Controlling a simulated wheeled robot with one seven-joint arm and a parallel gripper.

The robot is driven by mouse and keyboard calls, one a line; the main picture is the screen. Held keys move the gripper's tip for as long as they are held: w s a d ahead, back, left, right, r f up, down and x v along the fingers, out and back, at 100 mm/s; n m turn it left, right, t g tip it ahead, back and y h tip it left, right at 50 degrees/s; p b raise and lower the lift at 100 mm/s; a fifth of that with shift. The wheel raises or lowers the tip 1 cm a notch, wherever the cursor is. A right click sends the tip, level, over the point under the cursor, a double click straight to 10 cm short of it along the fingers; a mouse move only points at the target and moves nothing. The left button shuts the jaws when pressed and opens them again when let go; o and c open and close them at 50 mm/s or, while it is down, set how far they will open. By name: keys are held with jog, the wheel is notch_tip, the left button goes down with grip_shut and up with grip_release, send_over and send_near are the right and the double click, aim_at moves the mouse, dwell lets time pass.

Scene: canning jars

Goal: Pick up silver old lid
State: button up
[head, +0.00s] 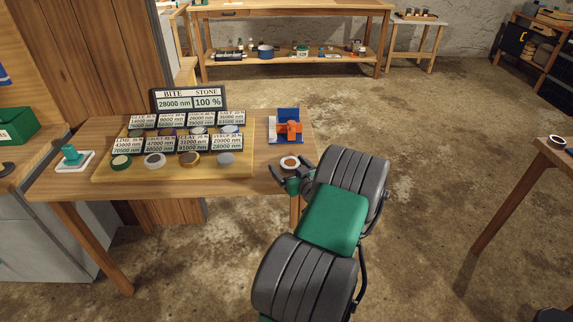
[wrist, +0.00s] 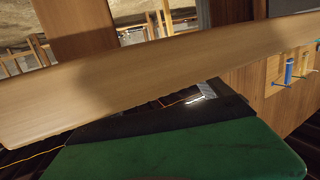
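Several round lids lie in two rows on a wooden board (head: 105,176) on the table. In the front row, a silver-grey lid (head: 227,158) is at the right end and a paler grey lid (head: 155,160) is second from left. I cannot tell which is the old one. My gripper (head: 277,180) is at the table's front right edge, right of the board. Its dark fingers look apart, with nothing between them. The wrist view shows no lid.
Small label signs stand behind the lids, and a display (head: 188,99) stands at the back. A teal-handled stamp (head: 72,157) is left. In the wrist view, a wooden edge (wrist: 150,75) crosses close by.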

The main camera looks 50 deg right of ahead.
jog(key=c, duration=1.3)
